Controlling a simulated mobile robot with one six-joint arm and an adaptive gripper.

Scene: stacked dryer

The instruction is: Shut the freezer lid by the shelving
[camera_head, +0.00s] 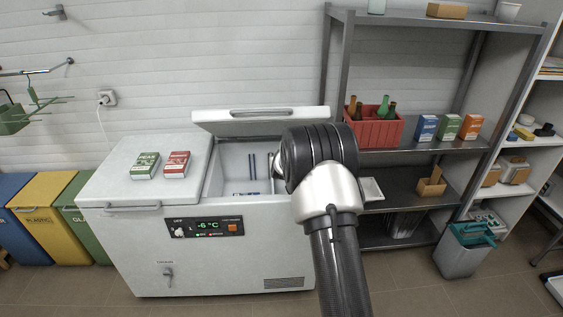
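The white chest freezer (130,250) stands against the back wall, left of the metal shelving. Its right lid (225,128) is raised and leans back toward the wall, with its handle (262,113) along the top edge. The right compartment (236,165) is open and shows a pale interior with a few blue items. The left lid (120,180) is shut. My arm reaches up in front of the freezer's right part and covers some of the opening and the lid's right end. My gripper is hidden behind the arm's dark joint.
A green box (145,166) and a red box (177,164) lie on the left lid. The shelving (430,145) at right holds a red crate (375,130) with bottles and several cartons. Colored bins (45,215) stand at left. A grey bin (462,258) stands on the floor at right.

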